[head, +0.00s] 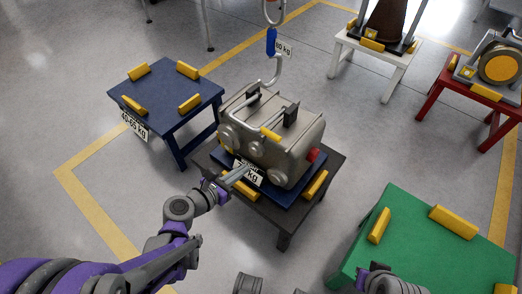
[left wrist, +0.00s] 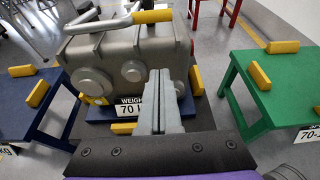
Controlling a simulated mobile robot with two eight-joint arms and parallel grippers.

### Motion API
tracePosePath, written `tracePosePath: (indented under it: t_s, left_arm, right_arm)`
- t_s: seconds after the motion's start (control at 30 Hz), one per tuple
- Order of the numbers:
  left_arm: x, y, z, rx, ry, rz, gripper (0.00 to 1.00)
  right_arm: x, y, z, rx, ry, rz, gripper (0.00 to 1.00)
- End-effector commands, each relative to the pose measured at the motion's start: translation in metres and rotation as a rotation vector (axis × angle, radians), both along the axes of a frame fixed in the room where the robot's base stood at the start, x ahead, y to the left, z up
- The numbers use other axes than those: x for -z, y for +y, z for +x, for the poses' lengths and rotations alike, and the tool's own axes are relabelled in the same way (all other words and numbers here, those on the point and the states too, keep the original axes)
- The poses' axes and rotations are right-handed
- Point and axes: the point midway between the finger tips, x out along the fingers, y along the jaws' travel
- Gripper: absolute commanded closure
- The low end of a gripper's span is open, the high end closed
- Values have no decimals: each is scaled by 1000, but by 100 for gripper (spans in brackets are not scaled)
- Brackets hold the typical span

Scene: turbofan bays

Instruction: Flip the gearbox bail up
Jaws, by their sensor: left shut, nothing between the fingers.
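The grey gearbox (head: 290,155) stands on a dark blue tray on a dark table. Its bail is a bent silver tube with a yellow grip (head: 270,134), lying low along the gearbox's near upper edge. In the left wrist view the bail (left wrist: 95,24) and its yellow grip (left wrist: 152,16) show at the top. My left gripper (head: 238,174) is shut and empty, in front of the gearbox's near face and below the bail. Its fingers (left wrist: 160,90) point toward the gearbox; contact cannot be told. My right gripper (head: 380,278) shows only partly at the bottom edge.
A crane hook (head: 273,70) with a blue block (head: 271,42) hangs above the gearbox. A blue table (head: 165,90) stands left, a green table (head: 410,235) right. White and red stands are at the back right. A weight label (left wrist: 130,108) sits below the gearbox.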

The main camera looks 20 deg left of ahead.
Motion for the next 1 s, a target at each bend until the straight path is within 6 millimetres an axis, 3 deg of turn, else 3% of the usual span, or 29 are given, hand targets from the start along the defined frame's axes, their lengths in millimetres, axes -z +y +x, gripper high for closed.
tracePosePath:
  t_s: [0.17,0.57,0.7,1.0]
  left_arm:
    - [8,-7,17,4,1,0,100]
    - [37,-34,91,4,1,1,100]
    - [12,-37,100,2,-1,1,100]
    - [0,-40,108,2,0,2,100]
  right_arm:
    - [7,0,1,0,2,0,100]
    - [28,0,3,0,9,0,100]
    - [19,0,2,0,6,0,100]
    - [17,0,1,0,6,0,100]
